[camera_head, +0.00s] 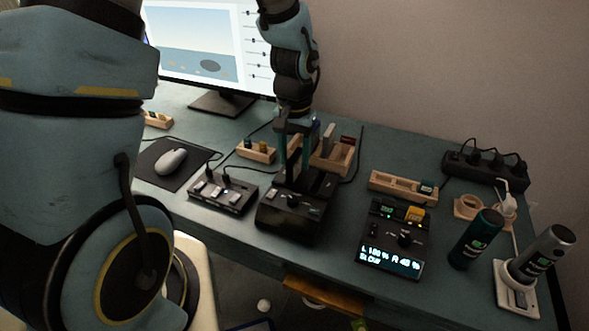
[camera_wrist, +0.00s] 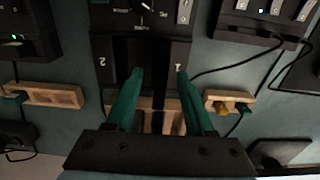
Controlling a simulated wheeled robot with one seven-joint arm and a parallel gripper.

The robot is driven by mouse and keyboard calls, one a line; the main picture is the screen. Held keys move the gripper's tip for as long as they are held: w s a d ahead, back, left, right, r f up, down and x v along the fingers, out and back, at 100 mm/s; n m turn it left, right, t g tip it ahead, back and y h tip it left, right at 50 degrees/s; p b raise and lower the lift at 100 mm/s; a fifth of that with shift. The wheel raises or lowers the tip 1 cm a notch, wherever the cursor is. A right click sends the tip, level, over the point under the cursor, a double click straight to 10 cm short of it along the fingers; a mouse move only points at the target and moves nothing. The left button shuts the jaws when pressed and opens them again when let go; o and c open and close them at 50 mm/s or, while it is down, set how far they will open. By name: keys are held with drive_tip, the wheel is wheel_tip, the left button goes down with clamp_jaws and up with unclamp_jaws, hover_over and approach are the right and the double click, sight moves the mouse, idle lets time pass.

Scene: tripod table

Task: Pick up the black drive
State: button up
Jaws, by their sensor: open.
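My gripper (camera_head: 292,170) reaches down from above over a black two-slot dock (camera_head: 290,215) on the table. Its two green fingers are apart, and they also show in the wrist view (camera_wrist: 158,72). In the wrist view the dock (camera_wrist: 100,52) carries the labels 2 and 1 beside dark slots. A narrow black upright shape, which looks like the black drive (camera_wrist: 158,92), shows between the fingers. Its outline merges with the dark dock, so I cannot tell whether it stands in a slot or whether the fingers touch it.
A wooden rack (camera_head: 335,158) with upright slabs stands behind the dock. A switch box (camera_head: 222,194) is left of the dock and a display box (camera_head: 393,240) is right. Two bottles (camera_head: 475,238) (camera_head: 540,255) stand farther right. A monitor (camera_head: 208,45) is at the back.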

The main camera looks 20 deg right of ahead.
clamp_jaws()
idle(0.4)
idle(0.4)
